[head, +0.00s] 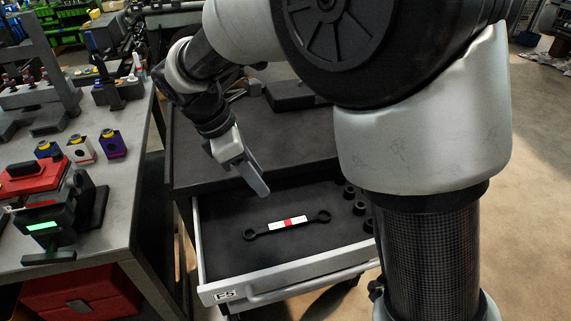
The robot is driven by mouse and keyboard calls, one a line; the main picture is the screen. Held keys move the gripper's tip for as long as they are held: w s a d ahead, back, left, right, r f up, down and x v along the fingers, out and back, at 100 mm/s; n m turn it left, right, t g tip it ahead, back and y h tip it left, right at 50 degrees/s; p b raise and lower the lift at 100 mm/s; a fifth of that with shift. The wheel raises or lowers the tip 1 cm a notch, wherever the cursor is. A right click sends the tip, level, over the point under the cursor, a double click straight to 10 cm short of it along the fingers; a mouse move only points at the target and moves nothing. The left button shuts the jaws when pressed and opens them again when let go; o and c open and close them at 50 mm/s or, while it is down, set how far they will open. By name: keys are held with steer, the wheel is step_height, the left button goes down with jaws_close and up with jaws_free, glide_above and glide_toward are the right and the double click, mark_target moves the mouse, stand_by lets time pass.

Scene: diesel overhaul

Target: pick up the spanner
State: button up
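The spanner (262,230) lies flat in the open drawer (221,288) of a dark cabinet. It is black with a ring at each end, and a white band with a red mark covers its middle. My gripper (259,190) hangs above the drawer, up and to the left of the spanner's middle in the picture, and does not appear to touch it. I see its fingers nearly edge-on, so I cannot tell if they are open or shut.
Several black sockets (359,208) stand at the drawer's right side. The cabinet top (205,152) is behind the drawer. A workbench (118,200) on the left bears a red device (32,177) and several small blocks.

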steer(key=b, duration=0.2)
glide_toward(287, 222)
steer(key=shift+d+x, duration=0.2)
steer(key=shift+x, duration=1)
steer(key=x, duration=0.5)
steer(key=shift+a+f+b, duration=0.1)
steer(key=shift+f+b, duration=0.2)
steer(key=shift+s, duration=0.1)
jaws_close()
